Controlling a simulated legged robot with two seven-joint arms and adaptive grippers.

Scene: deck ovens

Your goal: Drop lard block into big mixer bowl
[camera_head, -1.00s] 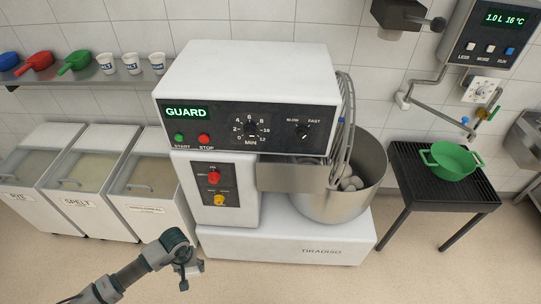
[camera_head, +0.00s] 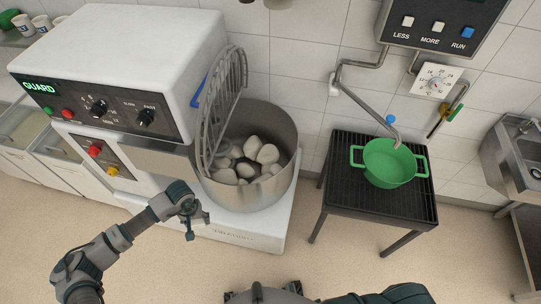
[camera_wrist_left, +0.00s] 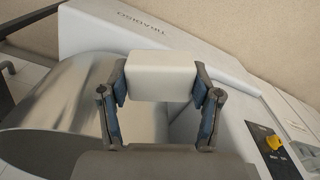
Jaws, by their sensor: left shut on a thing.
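The lard block (camera_wrist_left: 160,76) is a white block between the fingers of my left gripper (camera_wrist_left: 160,84) in the left wrist view. In the head view my left gripper (camera_head: 192,219) is low at the front of the mixer, left of and below the bowl; the block is hard to make out there. The big mixer bowl (camera_head: 262,197) is steel, open at the top, and holds several pale lumps. The bowl's wall (camera_wrist_left: 45,112) fills the left of the wrist view. Dark parts of my body show at the bottom of the head view; I cannot make out the right gripper's jaws.
A raised wire guard (camera_head: 226,100) stands at the bowl's left side beside the white mixer housing (camera_head: 130,45). A green pot (camera_head: 388,166) sits on a black slatted stand (camera_head: 345,200) to the right. A sink (camera_head: 515,150) is at far right. The floor in front is clear.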

